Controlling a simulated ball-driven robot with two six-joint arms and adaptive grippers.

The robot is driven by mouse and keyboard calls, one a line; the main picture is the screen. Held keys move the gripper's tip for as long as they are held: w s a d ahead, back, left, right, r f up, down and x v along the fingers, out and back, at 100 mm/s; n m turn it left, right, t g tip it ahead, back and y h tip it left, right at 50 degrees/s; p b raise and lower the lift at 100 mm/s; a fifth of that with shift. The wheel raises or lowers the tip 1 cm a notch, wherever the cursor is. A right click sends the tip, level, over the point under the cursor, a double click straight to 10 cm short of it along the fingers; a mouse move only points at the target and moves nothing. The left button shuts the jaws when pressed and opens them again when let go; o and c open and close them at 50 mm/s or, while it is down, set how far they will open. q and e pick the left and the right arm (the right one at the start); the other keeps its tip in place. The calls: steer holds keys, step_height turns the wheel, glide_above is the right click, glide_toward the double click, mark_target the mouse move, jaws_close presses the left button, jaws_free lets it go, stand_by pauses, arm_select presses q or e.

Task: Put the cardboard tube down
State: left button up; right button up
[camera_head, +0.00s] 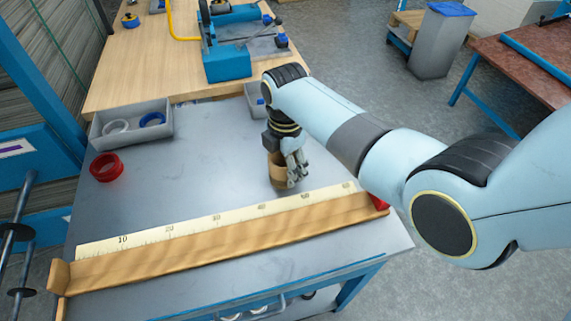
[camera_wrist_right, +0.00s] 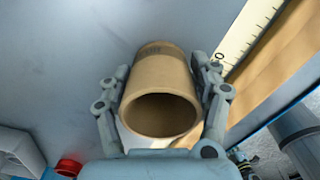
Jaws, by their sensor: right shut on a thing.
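The brown cardboard tube (camera_wrist_right: 160,85) is between the two fingers of my right gripper (camera_wrist_right: 161,88) in the wrist view, its open end facing the camera. In the head view the tube (camera_head: 277,172) shows partly behind the fingers of my right gripper (camera_head: 290,181), over the grey table top (camera_head: 190,170), just behind the ruler. The right gripper is shut on the tube. I cannot tell whether the tube's lower end touches the table. My left gripper is not in view.
A wooden rail with a ruler (camera_head: 216,238) runs along the table's front. A red ring (camera_head: 106,167) lies at the left, near a grey tray (camera_head: 132,126) with a white and a blue ring. A blue machine (camera_head: 228,62) stands behind. The table's middle is clear.

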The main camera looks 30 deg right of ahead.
steer(key=o, duration=1.2)
steer(key=shift+f, duration=0.1)
step_height(320, 180, up, 12)
steer(key=shift+r+p, duration=0.15)
steer(key=shift+p, duration=0.45)
